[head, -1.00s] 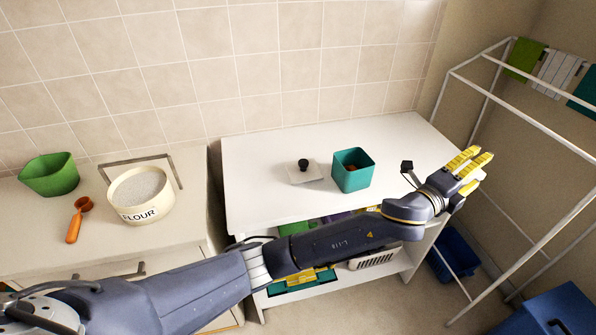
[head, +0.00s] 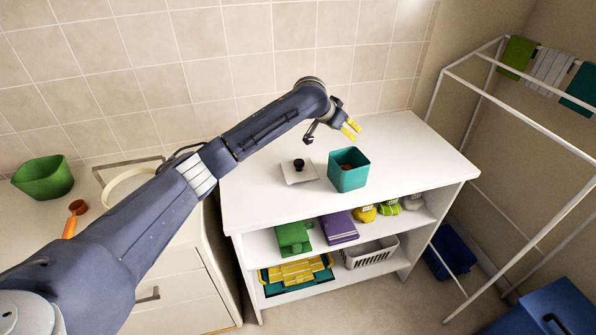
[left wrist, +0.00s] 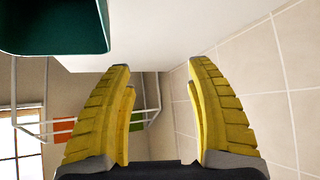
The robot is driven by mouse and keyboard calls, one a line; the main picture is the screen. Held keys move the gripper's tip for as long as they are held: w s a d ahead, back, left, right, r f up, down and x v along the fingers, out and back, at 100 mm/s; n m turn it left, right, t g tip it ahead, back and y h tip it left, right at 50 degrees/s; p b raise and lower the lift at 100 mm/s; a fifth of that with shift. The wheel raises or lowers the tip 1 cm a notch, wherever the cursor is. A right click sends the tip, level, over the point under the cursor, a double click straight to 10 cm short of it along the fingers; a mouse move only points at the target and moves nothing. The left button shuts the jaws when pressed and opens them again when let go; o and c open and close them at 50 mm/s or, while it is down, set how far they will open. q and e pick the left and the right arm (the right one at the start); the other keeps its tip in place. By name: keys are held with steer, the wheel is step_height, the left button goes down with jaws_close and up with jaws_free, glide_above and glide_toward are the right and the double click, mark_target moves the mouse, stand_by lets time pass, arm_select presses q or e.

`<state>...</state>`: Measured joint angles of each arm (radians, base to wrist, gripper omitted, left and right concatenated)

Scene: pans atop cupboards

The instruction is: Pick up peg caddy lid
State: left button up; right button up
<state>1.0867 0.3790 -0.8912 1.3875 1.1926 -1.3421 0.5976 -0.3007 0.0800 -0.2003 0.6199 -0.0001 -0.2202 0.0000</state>
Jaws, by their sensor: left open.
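The peg caddy lid (head: 299,171) is a flat white square with a black knob (head: 298,164). It lies on the white cupboard top, left of the teal peg caddy (head: 348,174). The caddy is open at the top with something orange-brown inside. My left gripper (head: 352,129) is open and empty above the back of the cupboard, behind the caddy and to the right of the lid. In the left wrist view its yellow fingers (left wrist: 160,85) stand wide apart with nothing between them. The caddy's teal side (left wrist: 55,28) fills the top left there; the lid is not visible. My right gripper is not in view.
The tiled wall (head: 240,60) is close behind my left gripper. A white drying rack (head: 480,120) stands at the right. Shelves below the white top (head: 410,160) hold several items. A green bowl (head: 43,178) and orange scoop (head: 75,215) lie left. The top's right half is clear.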

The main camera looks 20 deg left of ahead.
arm_select(q)
steer(key=s+a+r+n+g+y, duration=0.1)
steer(key=s+a+r+n+g, duration=0.15)
steer(key=s+a, duration=0.3)
steer(key=n+g+y, duration=0.1)
steer(key=g+y, duration=0.2)
steer(key=g, duration=0.1)
glide_toward(299, 161)
steer(key=f, duration=0.7)
steer(key=w+f, duration=0.1)
steer(key=f, duration=0.2)
steer(key=shift+w+d+f, duration=0.1)
steer(key=shift+d+f, duration=0.05)
steer(key=shift+f, duration=0.1)
jaws_close()
stand_by(0.3)
